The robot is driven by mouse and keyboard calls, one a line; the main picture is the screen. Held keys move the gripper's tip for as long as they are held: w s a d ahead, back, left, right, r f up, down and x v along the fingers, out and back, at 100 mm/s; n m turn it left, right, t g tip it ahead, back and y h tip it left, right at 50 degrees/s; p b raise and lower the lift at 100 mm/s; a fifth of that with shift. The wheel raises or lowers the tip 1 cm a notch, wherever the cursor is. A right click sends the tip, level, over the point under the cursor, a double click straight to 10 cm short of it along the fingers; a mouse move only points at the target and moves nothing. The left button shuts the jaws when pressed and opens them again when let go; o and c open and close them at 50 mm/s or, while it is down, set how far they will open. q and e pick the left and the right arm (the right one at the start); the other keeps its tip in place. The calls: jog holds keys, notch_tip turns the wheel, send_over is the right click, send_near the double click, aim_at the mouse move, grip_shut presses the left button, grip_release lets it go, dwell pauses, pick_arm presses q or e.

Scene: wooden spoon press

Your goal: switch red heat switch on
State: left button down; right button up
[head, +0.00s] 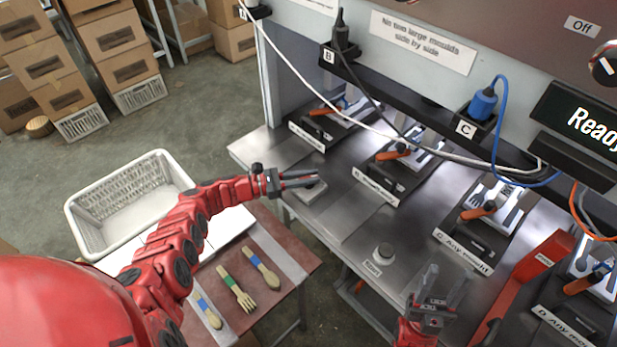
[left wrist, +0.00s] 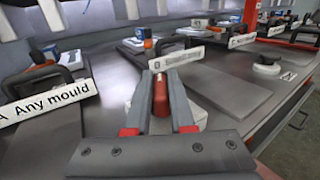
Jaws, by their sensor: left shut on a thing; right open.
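A dark round knob (head: 604,68) with a white mark and some red at its rim sits at the upper right edge of the head view, partly cut off, below an "Off" label (head: 581,26). It may be the red heat switch; I cannot tell for sure. My left gripper (head: 305,180) is low over the steel bench, far left of that knob. It is shut on a red rounded post (left wrist: 161,95) above a pale base, seen between its fingers in the left wrist view. My right gripper (head: 437,290) is open and empty near the bench's front edge.
Several mould stations with orange-handled clamps line the bench (head: 335,215). A round button (head: 385,251) stands near the front edge. A "Ready" display (head: 590,125), plugs and hanging cables are above. A side table (head: 290,290) holds wooden cutlery beside a white basket (head: 75,215).

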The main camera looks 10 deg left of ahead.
pick_arm(q)
jog(key=c, duration=0.8)
grip_release()
jog(key=shift+s+a, duration=0.15)
jog(key=shift+a, duration=0.3)
jog(key=b+v, duration=0.2)
jog(key=v, duration=1.4)
jog(key=shift+s+a+b, duration=0.1)
jog(key=shift+a+b, duration=0.1)
jog(key=shift+b, duration=0.1)
jog(key=shift+s+d, duration=0.1)
